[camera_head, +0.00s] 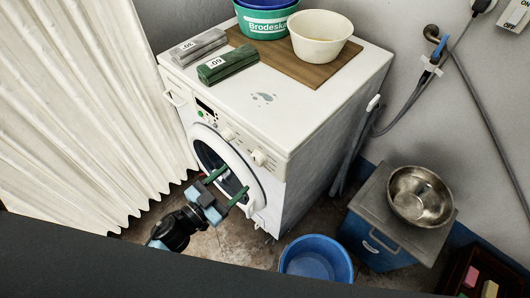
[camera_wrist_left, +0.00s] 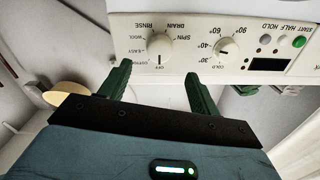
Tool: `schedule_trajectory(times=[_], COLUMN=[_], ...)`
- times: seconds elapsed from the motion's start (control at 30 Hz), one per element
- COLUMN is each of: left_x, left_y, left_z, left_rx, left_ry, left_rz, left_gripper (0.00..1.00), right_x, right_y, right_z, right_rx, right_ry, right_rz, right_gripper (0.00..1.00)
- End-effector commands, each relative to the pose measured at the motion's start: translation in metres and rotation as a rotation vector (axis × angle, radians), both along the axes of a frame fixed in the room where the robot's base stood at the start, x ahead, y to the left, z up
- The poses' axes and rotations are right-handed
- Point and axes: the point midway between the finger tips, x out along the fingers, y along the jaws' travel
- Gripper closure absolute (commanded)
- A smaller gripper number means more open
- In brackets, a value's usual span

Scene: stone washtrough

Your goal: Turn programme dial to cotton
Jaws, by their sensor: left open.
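The programme dial (camera_head: 258,157) is the round pale knob at the right end of the white washing machine's (camera_head: 300,130) front panel. My left gripper (camera_head: 228,184) is open and empty, in front of the round door, below the dial in the head view. In the wrist view its green fingers (camera_wrist_left: 158,73) are apart, on either side of the dial's line. My right gripper is not in view.
A temperature dial (camera_wrist_left: 227,48) sits beside the programme dial, with buttons and a dark display (camera_wrist_left: 268,64) beyond. A blue basin (camera_head: 316,262) is on the floor.

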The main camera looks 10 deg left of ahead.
Motion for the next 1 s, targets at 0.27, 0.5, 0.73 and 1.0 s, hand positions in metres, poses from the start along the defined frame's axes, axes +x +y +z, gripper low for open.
schedule_trajectory(times=[0.27,0.5,0.73,1.0], left_x=[0.005,0.029,0.056,0.068], left_y=[-0.003,-0.019,-0.036,-0.045], left_z=[0.002,0.003,0.002,0.001], left_rx=[0.001,0.001,0.001,0.001], left_ry=[-0.009,-0.011,-0.009,-0.008], left_rz=[-0.016,-0.014,-0.014,-0.014], left_gripper=[0.37,0.37,0.37,0.37], right_x=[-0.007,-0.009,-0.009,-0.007], right_y=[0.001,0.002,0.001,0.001], right_z=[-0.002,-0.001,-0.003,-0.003], right_rx=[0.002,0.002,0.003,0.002], right_ry=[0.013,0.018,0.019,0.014], right_rz=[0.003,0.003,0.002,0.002], right_gripper=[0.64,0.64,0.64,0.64])
